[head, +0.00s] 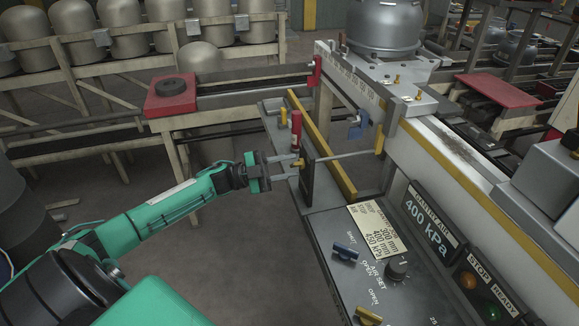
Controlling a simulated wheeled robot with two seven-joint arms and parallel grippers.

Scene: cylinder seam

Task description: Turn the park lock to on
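No part that I can see carries a readable park lock label, so I cannot tell which one it is. My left gripper (291,166) reaches in from the left with its two fingers spread apart. I cannot tell whether the fingers touch the knob. A red upright handle (296,130) stands just behind the knob. A blue lever (357,126) hangs on the grey beam further right. My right gripper is not in view.
The grey control panel (335,285) in front holds a blue valve handle (345,252), a black air-set dial (397,269) and a yellow handle (368,316). A gauge sign (430,225) reads 400 kPa. A long yellow bar (325,150) runs beside the plate. Cylinders stand on racks behind.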

